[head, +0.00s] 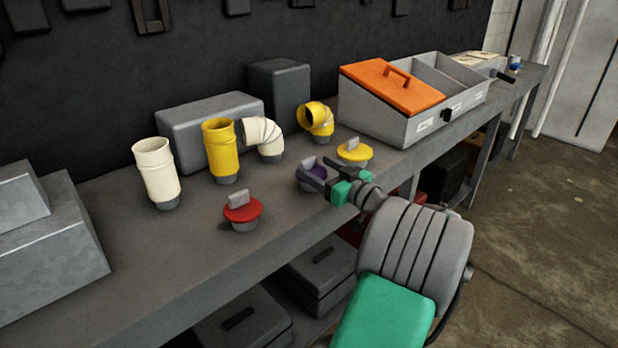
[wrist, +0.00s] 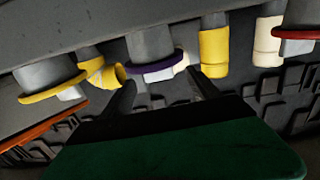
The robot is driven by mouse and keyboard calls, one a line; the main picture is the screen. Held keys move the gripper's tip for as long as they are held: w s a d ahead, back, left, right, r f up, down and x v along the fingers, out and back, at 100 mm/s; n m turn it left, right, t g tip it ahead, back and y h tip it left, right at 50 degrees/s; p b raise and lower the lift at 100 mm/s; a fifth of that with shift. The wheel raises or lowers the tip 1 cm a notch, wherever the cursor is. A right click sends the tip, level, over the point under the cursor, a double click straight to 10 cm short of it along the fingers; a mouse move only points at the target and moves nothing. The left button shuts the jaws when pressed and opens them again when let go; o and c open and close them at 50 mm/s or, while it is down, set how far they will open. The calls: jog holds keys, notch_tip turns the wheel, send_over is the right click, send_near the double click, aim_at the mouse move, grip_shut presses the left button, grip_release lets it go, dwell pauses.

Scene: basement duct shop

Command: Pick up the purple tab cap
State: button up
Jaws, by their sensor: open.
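The purple tab cap (head: 318,173) sits on the workbench near its front edge, a purple disc on a grey base with a grey tab. My gripper (head: 314,168) is at it, fingers open and reaching over it from the front right, hiding part of it. In the upside-down wrist view, the purple cap (wrist: 152,66) is centred ahead of my gripper (wrist: 160,88). Its tab lies between the two spread fingers in that picture. I cannot tell whether either finger touches it.
A yellow tab cap (head: 355,152) stands close right, a red one (head: 242,210) to the left. Behind are a yellow elbow (head: 317,117), a cream elbow (head: 262,138), a yellow pipe (head: 220,148) and a cream pipe (head: 157,172). A grey bin with an orange lid (head: 390,86) stands right.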

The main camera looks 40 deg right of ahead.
aim_at(310, 162)
jog(key=w, duration=0.4)
jog(key=shift+w+d, duration=0.1)
jog(key=shift+w, duration=0.15)
jog(key=shift+c, duration=0.2)
jog(key=c, duration=1.5)
jog(key=shift+o, duration=0.2)
jog(key=shift+r, duration=0.15)
